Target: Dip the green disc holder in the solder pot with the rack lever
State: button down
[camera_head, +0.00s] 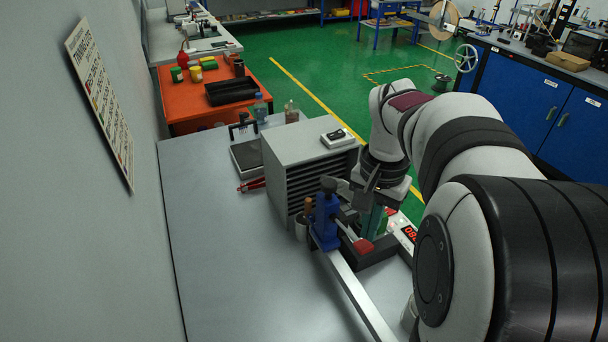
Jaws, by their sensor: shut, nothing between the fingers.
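A blue rack stand (325,218) rises from a metal rail on the bench. Its thin lever slants down to the right and ends in a red knob (363,247). A green piece (382,222), apparently the disc holder, shows just behind the knob, partly hidden. A dark block (372,256) lies below the knob, beside a white unit with a red digital display (408,232), which seems to be the solder pot. The pot's opening is hidden. My gripper (370,190) is shut and empty, pointing down above the green piece. I cannot tell whether it touches anything.
A grey drawer cabinet (305,150) stands close behind the rack, with a small device (337,138) on top. The bench's left front (225,270) is clear. The metal rail (352,290) runs toward the front.

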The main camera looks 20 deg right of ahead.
aim_at(366, 244)
dwell(0.4)
jog(key=shift+f, duration=3.3)
dwell(1.1)
jog(key=shift+r, duration=4.3)
jog(key=s+a+f+n+y, duration=0.1)
jog(key=s+a+f+n, duration=0.1)
jog(key=s+a, duration=0.5)
jog(key=s+a+f+n, duration=0.3)
jog(key=s+a, duration=0.5)
jog(key=a, duration=0.6)
jog(key=shift+s+f+n+y, duration=0.3)
jog(key=shift+f+n+y, duration=0.1)
jog(key=shift+n, duration=0.3)
jog(key=shift+d, duration=0.1)
